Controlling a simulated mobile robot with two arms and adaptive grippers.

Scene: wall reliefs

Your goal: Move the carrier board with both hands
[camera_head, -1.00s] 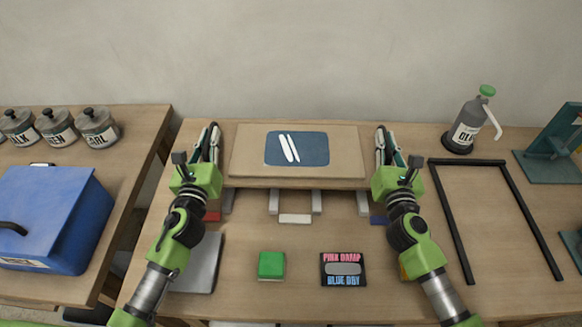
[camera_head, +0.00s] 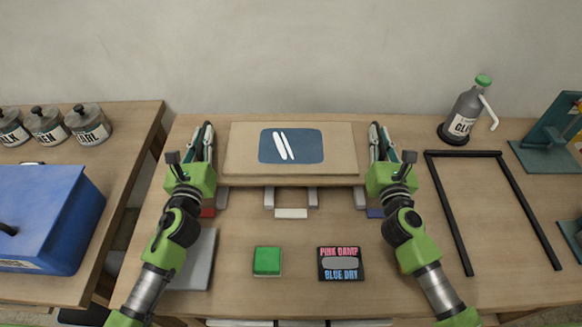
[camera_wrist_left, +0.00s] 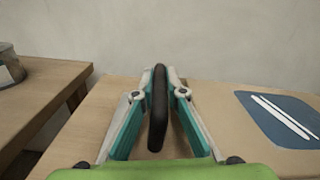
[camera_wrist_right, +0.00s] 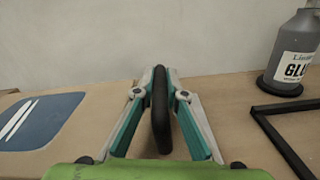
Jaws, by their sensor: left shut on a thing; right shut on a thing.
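The carrier board (camera_head: 240,150) is a flat tan board with a blue panel (camera_head: 310,146) carrying two white strips. It lies level at the back middle of the table, above several grey blocks; I cannot tell whether it touches them. My left gripper (camera_head: 207,134) is shut at the board's left side, and my right gripper (camera_head: 377,134) is shut at its right side. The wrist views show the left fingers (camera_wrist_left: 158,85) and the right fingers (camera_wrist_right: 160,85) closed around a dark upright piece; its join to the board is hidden.
A green block (camera_head: 267,261) and a dark label card (camera_head: 341,273) lie in front. A black frame (camera_head: 449,215) and a glue bottle (camera_head: 465,113) are at the right. A blue box (camera_head: 50,215) and jars (camera_head: 88,125) stand on the left table. A wall is behind.

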